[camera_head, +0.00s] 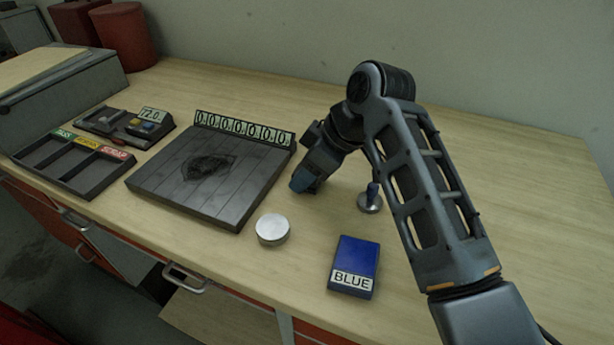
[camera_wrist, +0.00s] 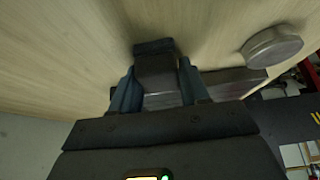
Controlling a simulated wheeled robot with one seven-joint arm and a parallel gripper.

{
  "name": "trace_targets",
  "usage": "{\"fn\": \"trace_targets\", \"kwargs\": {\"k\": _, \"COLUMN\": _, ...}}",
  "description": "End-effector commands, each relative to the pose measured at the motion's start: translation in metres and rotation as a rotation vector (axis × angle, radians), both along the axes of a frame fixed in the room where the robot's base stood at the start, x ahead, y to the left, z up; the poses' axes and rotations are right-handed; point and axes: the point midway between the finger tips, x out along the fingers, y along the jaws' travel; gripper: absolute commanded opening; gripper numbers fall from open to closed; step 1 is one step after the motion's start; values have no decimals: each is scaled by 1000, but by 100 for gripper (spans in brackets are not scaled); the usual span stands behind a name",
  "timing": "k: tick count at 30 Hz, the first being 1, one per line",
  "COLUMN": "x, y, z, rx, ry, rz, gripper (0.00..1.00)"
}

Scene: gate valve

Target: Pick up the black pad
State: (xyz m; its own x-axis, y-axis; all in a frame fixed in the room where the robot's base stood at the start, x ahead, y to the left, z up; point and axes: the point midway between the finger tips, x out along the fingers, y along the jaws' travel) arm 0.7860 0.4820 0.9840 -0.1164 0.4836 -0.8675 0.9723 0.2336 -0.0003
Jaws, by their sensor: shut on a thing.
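My gripper (camera_head: 303,182) points down at the table, just right of the dark scale platform. In the wrist view, my two blue-grey fingers (camera_wrist: 157,82) are closed on the sides of a dark block, which I take to be the black pad (camera_wrist: 153,48). Its far end sticks out beyond the fingertips. No label shows on it. I cannot tell whether it touches the table or is lifted. In the head view the pad is hidden behind my gripper.
A blue pad (camera_head: 354,262) labelled BLUE lies at the front. A round silver tin (camera_head: 272,230) sits left of it. A stamp (camera_head: 371,200) stands beneath my arm. The scale (camera_head: 165,180) with a number strip, a three-slot tray (camera_head: 95,178) and a small device (camera_head: 128,128) are left.

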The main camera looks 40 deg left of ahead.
Motion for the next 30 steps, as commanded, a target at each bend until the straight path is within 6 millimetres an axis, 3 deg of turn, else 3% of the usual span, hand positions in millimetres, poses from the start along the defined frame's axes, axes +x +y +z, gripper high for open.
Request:
{"fn": "trace_targets", "kwargs": {"k": 8, "x": 0, "y": 0, "z": 0, "rx": 0, "ry": 0, "rz": 0, "gripper": 14}}
{"fn": "trace_targets", "kwargs": {"k": 20, "x": 0, "y": 1, "z": 8, "rx": 2, "ry": -2, "rz": 0, "gripper": 14}}
{"fn": "trace_targets", "kwargs": {"k": 27, "x": 1, "y": 1, "z": 41, "rx": 4, "ry": -5, "rz": 1, "gripper": 14}}
{"fn": "trace_targets", "kwargs": {"k": 30, "x": 5, "y": -21, "z": 51, "rx": 3, "ry": -2, "rz": -3, "gripper": 14}}
